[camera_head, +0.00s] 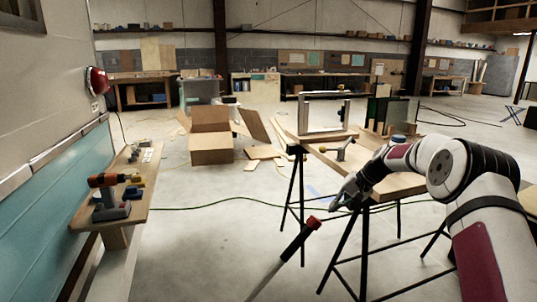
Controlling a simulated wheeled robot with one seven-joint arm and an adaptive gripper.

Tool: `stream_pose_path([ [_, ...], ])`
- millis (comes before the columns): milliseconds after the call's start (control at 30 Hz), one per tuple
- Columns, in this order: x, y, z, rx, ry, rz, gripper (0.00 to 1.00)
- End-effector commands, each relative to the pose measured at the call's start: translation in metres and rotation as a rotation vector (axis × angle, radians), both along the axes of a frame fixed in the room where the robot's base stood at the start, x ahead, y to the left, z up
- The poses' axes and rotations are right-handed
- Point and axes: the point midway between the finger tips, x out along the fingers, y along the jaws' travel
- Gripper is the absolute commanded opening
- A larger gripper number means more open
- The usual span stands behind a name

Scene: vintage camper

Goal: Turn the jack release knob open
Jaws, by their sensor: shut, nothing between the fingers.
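My gripper (335,207) is dark grey, at the end of my white and maroon arm. It points down and left, and its fingers look shut with nothing visible between them. Just below and left of the fingertips is a red knob-like tip (313,222) on a slanted pole (291,246). The pole has a black upper part and a pale lower part running out of the bottom edge. A small gap seems to lie between fingertips and red tip, though depth is hard to judge. No jack body shows, and I cannot tell how far the knob is turned.
A narrow bench (142,190) at left holds a drill (110,195). A cardboard box (211,140) sits on the open concrete floor.

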Motion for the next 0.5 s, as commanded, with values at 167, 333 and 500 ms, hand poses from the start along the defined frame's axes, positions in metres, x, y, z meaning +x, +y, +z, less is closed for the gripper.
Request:
stream_pose_path([
  [167,-0.004,0.010,-0.013,0.001,0.002,0.002,0.00],
  [333,-0.008,0.023,-0.029,0.000,0.002,0.002,0.00],
  [500,-0.011,0.034,-0.043,-0.001,0.001,0.003,0.00],
])
